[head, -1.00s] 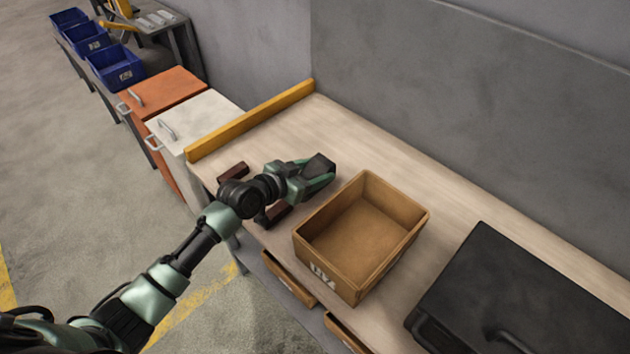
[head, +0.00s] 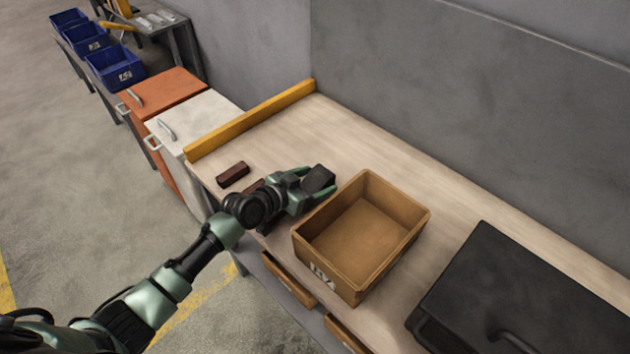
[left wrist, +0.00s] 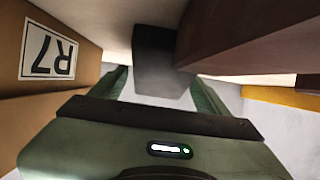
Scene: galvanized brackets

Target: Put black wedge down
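The black wedge (head: 319,179) is between the fingers of my left gripper (head: 308,184), over the workbench just left of the tan box. My left gripper is shut on it. In the left wrist view the dark wedge (left wrist: 158,62) sits between the green fingertips (left wrist: 160,84). I cannot tell whether its underside touches the bench. My right gripper is not in view.
The open, empty tan box (head: 318,270) stands close right of the gripper; its R7 label shows at left in the wrist view (left wrist: 50,55). A dark brown block (head: 233,174) lies left, with more brown partly hidden by my arm. A black case (head: 530,300) is right. A yellow ledge (head: 250,120) edges the bench.

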